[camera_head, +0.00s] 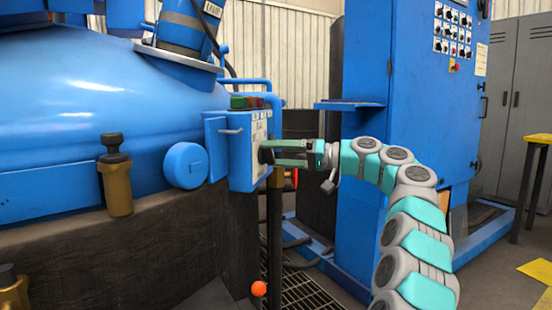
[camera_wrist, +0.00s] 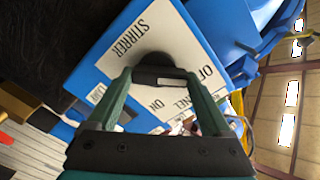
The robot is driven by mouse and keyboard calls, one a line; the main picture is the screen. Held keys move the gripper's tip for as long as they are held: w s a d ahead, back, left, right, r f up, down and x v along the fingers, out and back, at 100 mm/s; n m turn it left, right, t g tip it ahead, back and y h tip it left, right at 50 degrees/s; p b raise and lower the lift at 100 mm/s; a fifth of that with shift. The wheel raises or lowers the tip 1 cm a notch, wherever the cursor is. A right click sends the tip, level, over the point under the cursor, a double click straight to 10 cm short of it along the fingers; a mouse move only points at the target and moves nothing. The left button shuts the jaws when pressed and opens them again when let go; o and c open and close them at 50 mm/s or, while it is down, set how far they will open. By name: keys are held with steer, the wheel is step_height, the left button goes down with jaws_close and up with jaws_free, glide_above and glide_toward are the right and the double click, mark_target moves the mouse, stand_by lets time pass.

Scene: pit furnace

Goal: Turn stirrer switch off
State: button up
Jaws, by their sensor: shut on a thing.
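The stirrer switch is a round black knob (camera_wrist: 154,62) on a white label plate marked STIRRER, with OFF and ON lettering partly covered. In the head view the knob (camera_head: 265,153) sits on the right face of the blue control box (camera_head: 240,150). My gripper (camera_head: 274,154) reaches in from the right, its two green fingers pointing at the panel. In the wrist view my gripper (camera_wrist: 158,80) has one finger on each side of the knob and is shut on it.
The large blue furnace vessel (camera_head: 90,100) fills the left. A blue electrical cabinet (camera_head: 415,100) with several buttons stands behind my arm. Blue pipes (camera_head: 250,83) run above the control box. A floor grating (camera_head: 300,292) and an orange ball-topped lever (camera_head: 259,288) are below.

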steer(key=shift+f, duration=0.15)
stand_by(0.4)
steer(key=o, duration=1.2)
steer(key=shift+c, duration=0.2)
steer(key=s+d, duration=0.1)
steer(key=d, duration=0.6)
steer(key=shift+s+d+p, duration=0.2)
steer(key=shift+d+p, duration=0.1)
steer(key=shift+p, duration=0.15)
